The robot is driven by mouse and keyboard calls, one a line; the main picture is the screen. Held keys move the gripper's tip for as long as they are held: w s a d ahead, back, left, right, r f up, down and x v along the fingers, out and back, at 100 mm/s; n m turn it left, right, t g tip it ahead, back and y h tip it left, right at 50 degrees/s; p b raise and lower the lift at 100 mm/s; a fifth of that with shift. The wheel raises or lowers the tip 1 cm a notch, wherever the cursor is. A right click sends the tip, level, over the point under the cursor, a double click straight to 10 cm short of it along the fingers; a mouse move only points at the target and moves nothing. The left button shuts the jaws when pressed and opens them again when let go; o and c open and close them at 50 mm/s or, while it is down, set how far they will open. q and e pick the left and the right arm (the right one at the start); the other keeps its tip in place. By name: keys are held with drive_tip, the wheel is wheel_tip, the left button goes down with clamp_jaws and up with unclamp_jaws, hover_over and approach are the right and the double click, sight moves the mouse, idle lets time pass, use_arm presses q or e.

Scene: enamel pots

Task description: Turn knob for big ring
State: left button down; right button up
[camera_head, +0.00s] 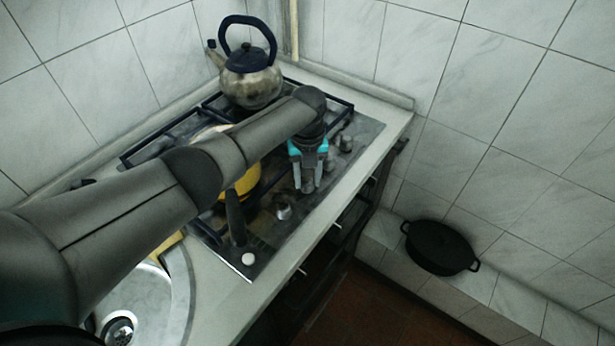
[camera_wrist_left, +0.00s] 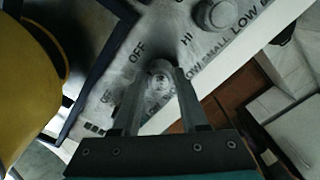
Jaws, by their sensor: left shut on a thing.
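My left gripper (camera_head: 307,186) reaches down over the control strip of the hob (camera_head: 345,180). In the left wrist view, the gripper (camera_wrist_left: 158,88) is shut on a round metal knob (camera_wrist_left: 159,75), one finger on each side. The printed words OFF and HI are beside this knob. Another knob (camera_wrist_left: 216,14) with LOW and SMALL printed near it stands farther along the strip. In the head view, one free knob (camera_head: 283,211) is nearer than the gripper and others (camera_head: 345,142) are farther. My right gripper is out of view.
A yellow pan (camera_head: 248,181) with a dark handle sits on the hob close to my left arm, which partly hides it. A metal kettle (camera_head: 252,85) stands at the back. A sink (camera_head: 150,300) is at the lower left. A black pot (camera_head: 440,247) sits on a tiled ledge.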

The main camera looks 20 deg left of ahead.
use_arm(q)
drive_tip(key=shift+c, duration=2.1)
unclamp_jaws()
drive_tip(key=shift+r, duration=0.1)
wheel_tip(320, 180, up, 15)
drive_tip(key=p, duration=0.2)
drive_tip(key=shift+s, duration=0.1)
